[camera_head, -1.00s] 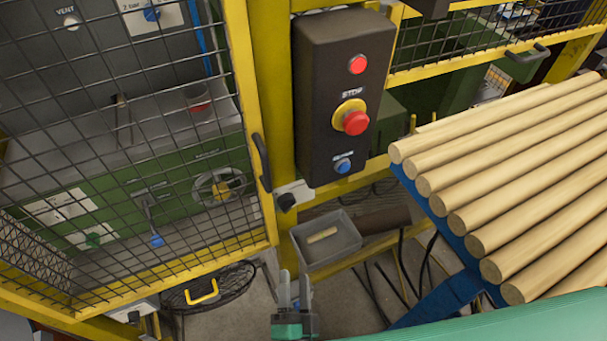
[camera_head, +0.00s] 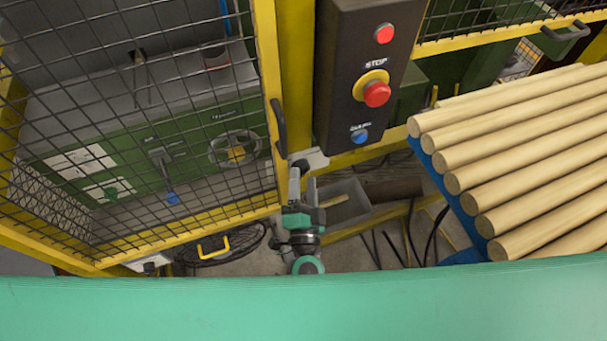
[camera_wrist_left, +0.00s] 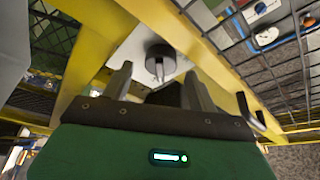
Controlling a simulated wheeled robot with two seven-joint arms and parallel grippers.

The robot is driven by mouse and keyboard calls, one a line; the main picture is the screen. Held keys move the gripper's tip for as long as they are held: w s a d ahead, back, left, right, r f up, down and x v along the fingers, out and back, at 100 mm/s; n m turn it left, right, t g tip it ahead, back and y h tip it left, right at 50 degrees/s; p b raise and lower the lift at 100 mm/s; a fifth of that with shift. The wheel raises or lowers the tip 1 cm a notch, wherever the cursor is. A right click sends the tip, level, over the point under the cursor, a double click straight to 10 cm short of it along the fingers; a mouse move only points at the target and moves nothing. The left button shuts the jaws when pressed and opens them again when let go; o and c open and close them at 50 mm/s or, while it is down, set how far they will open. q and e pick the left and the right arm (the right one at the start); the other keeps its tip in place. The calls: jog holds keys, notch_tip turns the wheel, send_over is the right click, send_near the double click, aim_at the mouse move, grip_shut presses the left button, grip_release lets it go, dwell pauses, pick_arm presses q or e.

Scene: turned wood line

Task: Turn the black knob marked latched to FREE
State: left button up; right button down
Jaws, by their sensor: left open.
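The black knob (camera_wrist_left: 160,58) is a round dark disc with a paler bar across it, on a light grey plate (camera_wrist_left: 132,50) fixed to a yellow post. No marking on it is readable. In the head view the plate (camera_head: 314,157) shows beside the guard door's edge, and my gripper largely hides the knob. My left gripper (camera_head: 302,184) is open just in front of the plate. In the left wrist view its two fingers (camera_wrist_left: 158,84) point at the knob, one on each side below it, apparently with nothing between them. My right gripper is not in view.
A dark control box with a red stop button (camera_head: 377,94) hangs just above right. The yellow mesh guard door (camera_head: 277,170) with a black handle (camera_head: 279,128) is close on the left. A grey tray (camera_head: 352,203) lies behind the gripper; wooden rods (camera_head: 520,125) fill the right.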

pick_arm(q)
jog(key=shift+x, duration=0.75)
jog(key=shift+c, duration=0.5)
jog(key=c, duration=0.9)
jog(key=shift+r+n+p, duration=0.2)
jog(key=shift+n+p, duration=0.1)
jog(key=shift+p, duration=0.45)
jog(key=shift+n+p, duration=0.5)
jog(key=shift+p, duration=0.15)
jog(key=shift+d+f+n+t+y+b, duration=0.15)
jog(key=shift+n+t+y+b, duration=0.25)
jog(key=shift+n, duration=0.5)
jog(key=shift+a+f+n+t+y+b, duration=0.1)
jog(key=shift+f+n+t+y, duration=0.1)
jog(key=shift+n+y, duration=0.55)
